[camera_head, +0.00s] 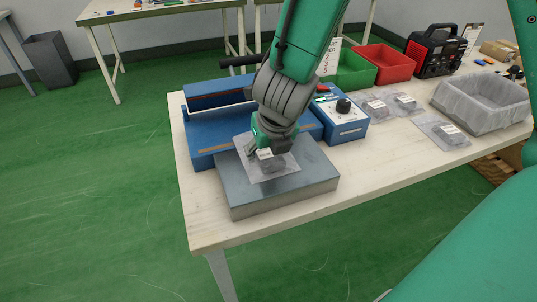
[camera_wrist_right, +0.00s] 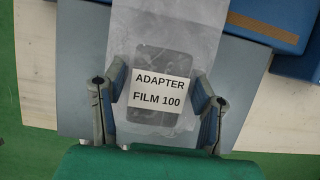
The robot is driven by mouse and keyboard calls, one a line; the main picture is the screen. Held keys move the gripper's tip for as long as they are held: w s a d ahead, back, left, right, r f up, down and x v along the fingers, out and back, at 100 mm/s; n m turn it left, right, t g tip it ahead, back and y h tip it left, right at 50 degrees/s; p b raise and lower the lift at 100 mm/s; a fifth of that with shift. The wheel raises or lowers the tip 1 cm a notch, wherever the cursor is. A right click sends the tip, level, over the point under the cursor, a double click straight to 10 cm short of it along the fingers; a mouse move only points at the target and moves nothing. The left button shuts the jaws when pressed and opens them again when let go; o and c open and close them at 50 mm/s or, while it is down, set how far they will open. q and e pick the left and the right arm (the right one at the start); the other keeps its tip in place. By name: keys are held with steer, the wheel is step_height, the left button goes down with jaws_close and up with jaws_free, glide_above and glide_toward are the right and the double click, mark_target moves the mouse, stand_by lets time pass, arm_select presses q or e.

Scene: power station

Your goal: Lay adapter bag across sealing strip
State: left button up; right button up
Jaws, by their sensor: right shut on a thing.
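The adapter bag (camera_head: 278,168) is a clear pouch with a dark flat piece and a white label reading "ADAPTER FILM 100", which shows in the wrist view (camera_wrist_right: 160,97). My right gripper (camera_head: 264,143) is shut on the bag, with a finger at each side of its label. The bag is over the grey platform (camera_head: 318,178); I cannot tell whether it touches. The blue sealer (camera_head: 205,128) stands behind, its lid bar raised. A tan strip (camera_head: 215,149), likely the sealing strip, shows along its front, partly hidden by bag and gripper. My left gripper is out of view.
A control box with a black knob (camera_head: 344,107) stands right of the sealer. Further right are several bagged parts (camera_head: 375,107), a grey tray (camera_head: 467,112), green (camera_head: 355,70) and red (camera_head: 388,60) bins. The table's front left corner (camera_head: 205,225) is clear.

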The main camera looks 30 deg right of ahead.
steer(key=shift+w+a+r, duration=0.1)
steer(key=shift+a, duration=0.05)
steer(key=shift+d+f, duration=0.35)
steer(key=shift+d, duration=0.4)
steer(key=o, duration=1.2)
steer(key=shift+d, duration=0.45)
steer(key=shift+a+r, duration=0.15)
steer(key=shift+a, duration=0.75)
steer(key=shift+a+r, duration=0.1)
steer(key=shift+r, duration=0.1)
steer(key=p+v, duration=0.1)
steer(key=v, duration=0.1)
steer(key=d+p+v, duration=0.1)
steer(key=p+v, duration=0.1)
steer(key=v, duration=0.1)
steer(key=p+v, duration=0.1)
steer(key=v, duration=0.2)
steer(key=shift+d+r, duration=0.2)
steer(key=shift+d, duration=0.2)
arm_select(q)
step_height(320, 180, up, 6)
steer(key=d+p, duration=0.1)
steer(key=p, duration=0.1)
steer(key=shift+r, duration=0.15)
arm_select(e)
steer(key=v, duration=0.3)
steer(key=shift+s+a, duration=0.15)
steer(key=shift+s, duration=0.15)
